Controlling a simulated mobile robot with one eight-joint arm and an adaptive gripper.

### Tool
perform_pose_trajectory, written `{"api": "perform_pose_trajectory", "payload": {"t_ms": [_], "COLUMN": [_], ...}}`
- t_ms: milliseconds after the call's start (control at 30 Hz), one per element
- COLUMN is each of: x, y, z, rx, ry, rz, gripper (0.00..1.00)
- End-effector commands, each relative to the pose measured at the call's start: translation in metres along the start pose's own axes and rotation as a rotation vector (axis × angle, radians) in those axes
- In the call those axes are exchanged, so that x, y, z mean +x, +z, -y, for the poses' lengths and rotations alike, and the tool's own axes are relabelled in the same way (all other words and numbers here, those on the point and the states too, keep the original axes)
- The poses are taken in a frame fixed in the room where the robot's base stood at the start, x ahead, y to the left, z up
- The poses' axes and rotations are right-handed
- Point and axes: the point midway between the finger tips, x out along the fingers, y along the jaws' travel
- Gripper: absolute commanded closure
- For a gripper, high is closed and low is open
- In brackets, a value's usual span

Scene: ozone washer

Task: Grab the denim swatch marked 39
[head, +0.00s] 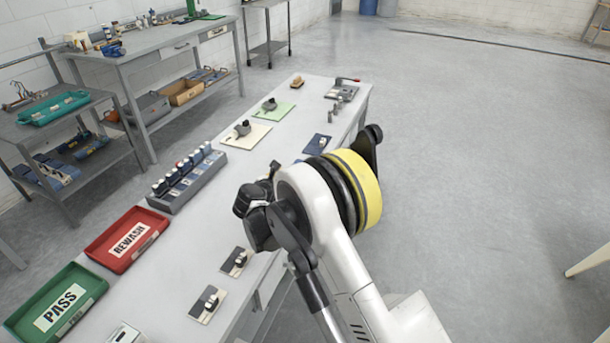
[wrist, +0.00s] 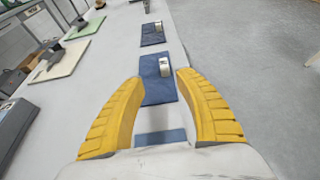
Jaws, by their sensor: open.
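In the wrist view a blue denim swatch (wrist: 158,95) lies flat on the table, with a pale metal-looking piece (wrist: 165,67) standing on it. My gripper (wrist: 160,77) is open, with its two yellow fingers framing this swatch from either side and nothing held. A second denim swatch (wrist: 152,40) lies farther along the table and bears a similar small piece. In the head view a denim swatch (head: 318,143) lies beyond my gripper; my arm hides part of the table there. I cannot read the number 39 on any swatch.
Cream (head: 246,135) and green (head: 272,110) mats with grey devices lie left of the swatches. A rack of bottles (head: 186,180), a red REWASH tray (head: 127,240) and a green PASS tray (head: 58,303) line the left edge. Two dark swatches (head: 235,262) (head: 208,304) lie nearer.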

Motion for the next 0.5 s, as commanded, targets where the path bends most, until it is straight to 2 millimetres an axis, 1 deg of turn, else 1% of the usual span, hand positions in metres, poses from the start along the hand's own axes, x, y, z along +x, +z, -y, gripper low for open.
{"api": "perform_pose_trajectory", "payload": {"t_ms": [200,300,433,500], "x": [0.037,0.048,0.058,0.067], "y": [-0.003,-0.001,-0.001,-0.002], "z": [0.002,0.002,0.004,0.007], "rx": [0.004,0.005,0.005,0.005], "ry": [-0.002,-0.001,-0.001,-0.002], "rz": [-0.002,-0.002,-0.002,-0.002], "gripper": [0.59,0.59,0.59,0.59]}}
